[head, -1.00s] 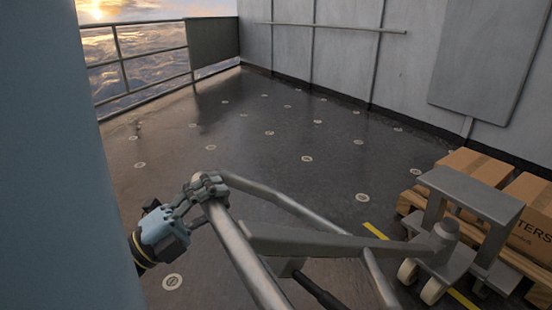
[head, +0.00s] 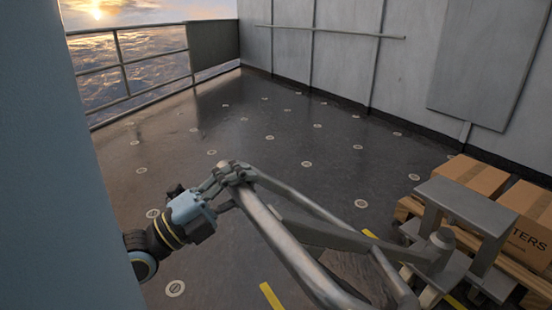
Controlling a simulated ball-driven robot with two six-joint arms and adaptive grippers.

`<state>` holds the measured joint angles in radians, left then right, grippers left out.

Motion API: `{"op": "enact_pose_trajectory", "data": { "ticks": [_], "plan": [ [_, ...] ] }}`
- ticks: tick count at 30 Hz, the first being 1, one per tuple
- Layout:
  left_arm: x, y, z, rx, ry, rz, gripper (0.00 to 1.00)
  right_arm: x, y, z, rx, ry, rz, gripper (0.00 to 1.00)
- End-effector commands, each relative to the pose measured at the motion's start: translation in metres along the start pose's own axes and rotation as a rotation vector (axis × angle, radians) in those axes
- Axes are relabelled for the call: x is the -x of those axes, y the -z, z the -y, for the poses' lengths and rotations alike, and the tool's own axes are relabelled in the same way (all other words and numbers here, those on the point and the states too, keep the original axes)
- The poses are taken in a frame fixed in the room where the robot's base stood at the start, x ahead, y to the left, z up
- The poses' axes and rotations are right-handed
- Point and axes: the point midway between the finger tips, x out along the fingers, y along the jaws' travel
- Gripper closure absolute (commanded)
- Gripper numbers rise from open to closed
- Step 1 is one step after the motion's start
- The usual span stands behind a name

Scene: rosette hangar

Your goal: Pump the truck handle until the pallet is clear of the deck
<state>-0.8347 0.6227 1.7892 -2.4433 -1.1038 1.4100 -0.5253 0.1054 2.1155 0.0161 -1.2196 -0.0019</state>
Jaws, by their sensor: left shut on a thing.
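The truck handle (head: 283,245) is a grey tubular loop that slants from the lower middle up to the left. My left gripper (head: 228,177) is shut on the handle's upper left end. The pallet truck (head: 465,205) stands at the right, with a grey frame and a round pump post. Behind it the wooden pallet (head: 535,285) carries brown cardboard boxes (head: 472,175). The frame hides much of the pallet, and I cannot tell whether its underside touches the deck. My right gripper is not in view.
The dark deck (head: 270,125) with pale round fittings is clear beyond the handle. A railing (head: 125,65) runs along the far left. A grey wall (head: 350,60) closes the back and right. A blue-grey upright surface fills the left edge.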

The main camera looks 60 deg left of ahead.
Motion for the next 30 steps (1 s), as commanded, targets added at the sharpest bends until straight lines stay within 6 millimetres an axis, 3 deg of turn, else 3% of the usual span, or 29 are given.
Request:
{"op": "enact_pose_trajectory", "data": {
  "ticks": [16, 30],
  "plan": [
    [-0.064, 0.0, 0.033, 0.002, -0.047, 0.001, 1.0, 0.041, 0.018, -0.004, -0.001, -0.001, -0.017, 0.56],
    [-0.072, -0.001, 0.035, 0.0, -0.057, 0.001, 1.0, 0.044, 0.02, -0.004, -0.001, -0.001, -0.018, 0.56]
  ]
}}
